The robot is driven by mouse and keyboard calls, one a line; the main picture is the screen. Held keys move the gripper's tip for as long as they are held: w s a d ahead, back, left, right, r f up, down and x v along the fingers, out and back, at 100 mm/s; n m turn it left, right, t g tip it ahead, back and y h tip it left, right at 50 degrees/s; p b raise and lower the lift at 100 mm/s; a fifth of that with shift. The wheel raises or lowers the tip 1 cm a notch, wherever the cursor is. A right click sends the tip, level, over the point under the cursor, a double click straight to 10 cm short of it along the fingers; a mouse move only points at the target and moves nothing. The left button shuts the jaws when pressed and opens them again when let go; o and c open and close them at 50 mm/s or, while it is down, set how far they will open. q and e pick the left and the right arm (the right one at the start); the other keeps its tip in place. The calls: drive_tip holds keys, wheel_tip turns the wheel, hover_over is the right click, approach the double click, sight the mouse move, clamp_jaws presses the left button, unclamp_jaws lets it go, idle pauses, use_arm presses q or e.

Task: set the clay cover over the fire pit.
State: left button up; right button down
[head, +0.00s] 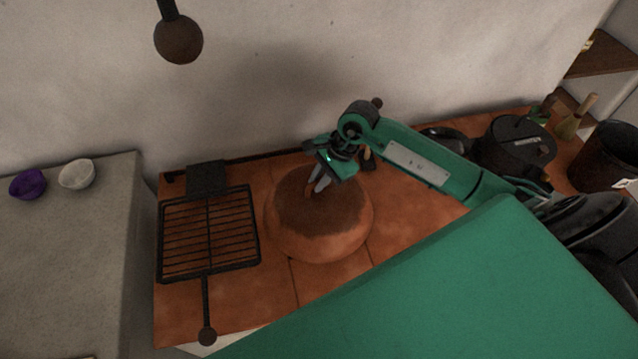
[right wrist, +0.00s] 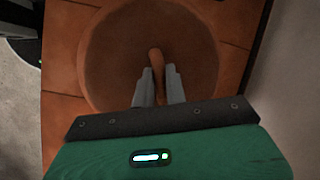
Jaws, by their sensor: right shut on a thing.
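The clay cover (head: 318,225) is a round orange-brown dome with a dark, sooty top, on or just above the tiled hearth top. It also fills the upper middle of the right wrist view (right wrist: 110,65). My right gripper (head: 318,184) is over the cover, its fingers pointing down, shut on the small clay handle (right wrist: 155,58) at the cover's middle. The fire pit is not visible; whether it lies beneath the cover I cannot tell. My left gripper is not in view.
A black grill rack (head: 209,240) with a long handle lies left of the cover. A dark pot (head: 515,145) and a dark bucket (head: 608,155) stand at the right. A wall rises behind.

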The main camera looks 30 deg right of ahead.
sight(318, 197)
wheel_tip(318, 197, down, 2)
drive_tip(key=shift+f, duration=0.3)
drive_tip(key=shift+f, duration=0.2)
drive_tip(key=c, duration=1.9)
unclamp_jaws()
drive_tip(key=shift+f, duration=0.1)
drive_tip(key=o, duration=0.5)
drive_tip(key=shift+c, duration=0.2)
